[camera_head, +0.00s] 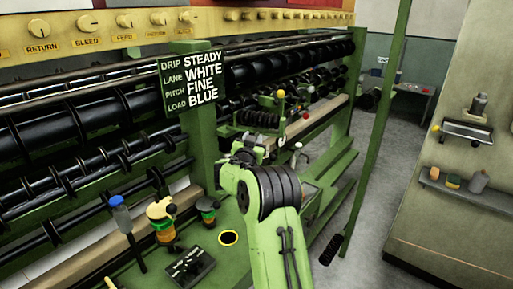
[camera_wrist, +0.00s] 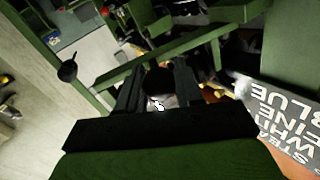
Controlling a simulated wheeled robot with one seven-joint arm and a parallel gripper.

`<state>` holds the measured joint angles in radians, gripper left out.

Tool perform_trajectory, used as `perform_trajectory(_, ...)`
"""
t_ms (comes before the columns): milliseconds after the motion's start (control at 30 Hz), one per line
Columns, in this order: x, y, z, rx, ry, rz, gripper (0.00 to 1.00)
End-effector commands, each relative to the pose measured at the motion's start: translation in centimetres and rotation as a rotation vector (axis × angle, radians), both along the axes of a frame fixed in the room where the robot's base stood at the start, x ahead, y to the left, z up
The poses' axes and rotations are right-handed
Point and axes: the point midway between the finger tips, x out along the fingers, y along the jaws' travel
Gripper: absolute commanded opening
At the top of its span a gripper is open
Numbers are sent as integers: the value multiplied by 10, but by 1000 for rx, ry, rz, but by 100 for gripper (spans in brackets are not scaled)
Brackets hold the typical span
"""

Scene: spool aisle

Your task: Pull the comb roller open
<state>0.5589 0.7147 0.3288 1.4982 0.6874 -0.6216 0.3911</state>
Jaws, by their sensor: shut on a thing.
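My gripper (camera_wrist: 158,88) fills the middle of the wrist view, its two dark fingers closed on either side of a round black knob (camera_wrist: 159,79). What the knob is fixed to is mostly hidden by the fingers and the dark palm. In the head view my green arm reaches to the machine beside the green post, and its wrist hides the fingertips. Long black rollers with raised rings (camera_head: 110,115) run along the machine at the left. I cannot tell for sure which one is the comb roller.
A sign reading STEADY, WHITE, FINE, BLUE (camera_head: 193,84) is on the post, close to my gripper in the wrist view (camera_wrist: 285,122). A green pole (camera_head: 383,120) stands at the right. A yellow-topped bottle (camera_head: 161,220) stands at front left. Grey floor (camera_head: 372,205) is clear beyond.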

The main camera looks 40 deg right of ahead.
Motion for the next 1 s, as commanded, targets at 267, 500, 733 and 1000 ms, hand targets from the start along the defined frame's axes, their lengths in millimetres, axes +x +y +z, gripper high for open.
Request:
perform_trajectory(267,2,8,-1,-2,-5,-85,0)
perform_trajectory(500,2,8,1,-2,0,-106,0)
perform_trajectory(733,2,8,1,-1,1,-106,0)
perform_trajectory(1000,2,8,0,-1,2,-106,60)
